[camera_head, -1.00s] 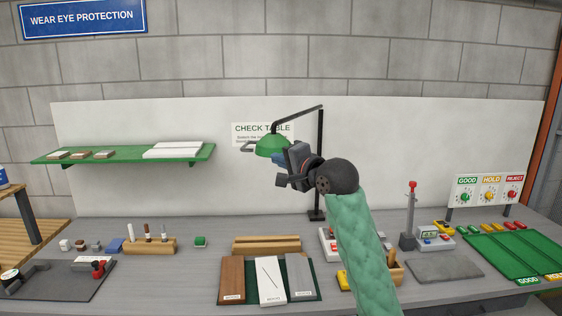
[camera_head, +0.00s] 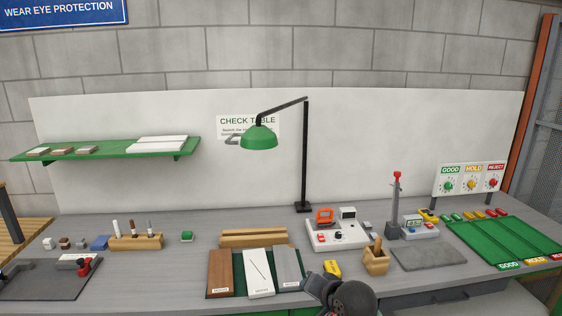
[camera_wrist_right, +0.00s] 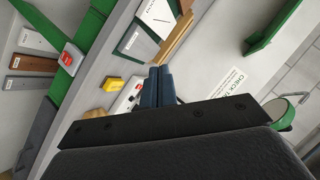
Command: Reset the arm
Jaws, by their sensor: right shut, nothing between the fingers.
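My right gripper (camera_head: 314,285) shows at the bottom edge of the head view, at the front edge of the workbench (camera_head: 190,285). It is right of the three sample boards, which are brown (camera_head: 221,270), white (camera_head: 259,272) and grey (camera_head: 289,264). In the right wrist view its two blue-grey fingers (camera_wrist_right: 159,86) are together with nothing between them. That view is turned on its side and shows the bench and back wall. Most of the right arm is out of the head view. My left gripper is not in view.
A green lamp (camera_head: 259,138) stands at the middle back. A wooden cup (camera_head: 375,261), a yellow block (camera_head: 332,268) and a white device (camera_head: 337,235) are near my right gripper. A grey pad (camera_head: 428,257) and green sorting lanes (camera_head: 505,240) lie to the right. A green shelf (camera_head: 105,151) hangs left.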

